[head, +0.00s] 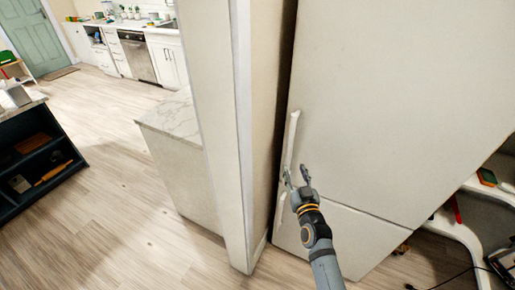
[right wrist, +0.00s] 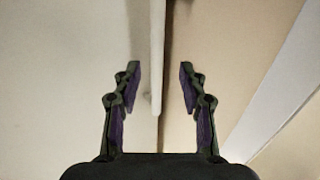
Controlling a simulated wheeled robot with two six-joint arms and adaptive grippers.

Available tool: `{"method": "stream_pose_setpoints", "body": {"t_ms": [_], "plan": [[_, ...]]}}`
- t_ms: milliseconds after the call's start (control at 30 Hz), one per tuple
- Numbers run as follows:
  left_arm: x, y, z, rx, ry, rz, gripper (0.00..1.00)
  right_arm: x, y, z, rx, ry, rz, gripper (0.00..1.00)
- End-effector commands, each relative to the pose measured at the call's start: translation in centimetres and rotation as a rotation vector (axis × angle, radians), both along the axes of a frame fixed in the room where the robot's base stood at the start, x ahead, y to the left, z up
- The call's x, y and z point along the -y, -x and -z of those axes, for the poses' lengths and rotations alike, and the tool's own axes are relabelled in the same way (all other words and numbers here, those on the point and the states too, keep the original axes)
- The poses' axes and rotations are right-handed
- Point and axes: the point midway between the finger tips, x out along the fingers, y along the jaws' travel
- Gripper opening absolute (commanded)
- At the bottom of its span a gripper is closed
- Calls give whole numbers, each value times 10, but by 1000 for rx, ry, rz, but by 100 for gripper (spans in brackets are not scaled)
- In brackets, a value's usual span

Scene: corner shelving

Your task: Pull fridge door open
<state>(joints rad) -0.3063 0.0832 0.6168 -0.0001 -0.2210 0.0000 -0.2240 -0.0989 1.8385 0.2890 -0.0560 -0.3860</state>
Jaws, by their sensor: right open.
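The white fridge door (head: 400,100) fills the right of the head view and looks shut. Its long vertical handle (head: 293,135) runs along the door's left edge. My right gripper (head: 296,177) is open at the lower end of this handle. In the right wrist view the handle (right wrist: 157,50) comes down between the two spread fingers (right wrist: 159,80), with a gap on each side. I cannot tell how deep it sits between them. The fridge door (right wrist: 65,70) is on the left there. My left gripper is not in view.
A pale wall end (head: 215,120) stands just left of the fridge. A marble-topped counter (head: 175,120) is beyond it. A lower fridge door (head: 345,240) has its own handle (head: 279,210). White shelving (head: 470,240) with small items stands at the right. Wooden floor lies open at left.

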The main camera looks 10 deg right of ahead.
Motion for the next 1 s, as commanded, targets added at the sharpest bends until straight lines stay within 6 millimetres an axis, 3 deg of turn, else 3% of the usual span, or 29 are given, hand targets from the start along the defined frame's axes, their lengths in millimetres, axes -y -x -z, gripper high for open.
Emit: {"method": "stream_pose_setpoints", "body": {"t_ms": [267,467,700,1000], "plan": [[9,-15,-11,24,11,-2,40,0,-12,-10,12,0,1,42],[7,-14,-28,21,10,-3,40,1,-54,-11,13,-1,2,42],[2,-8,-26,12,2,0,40,1,-95,-5,11,0,3,42],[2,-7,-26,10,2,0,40,1,-105,-5,8,0,3,42]]}}
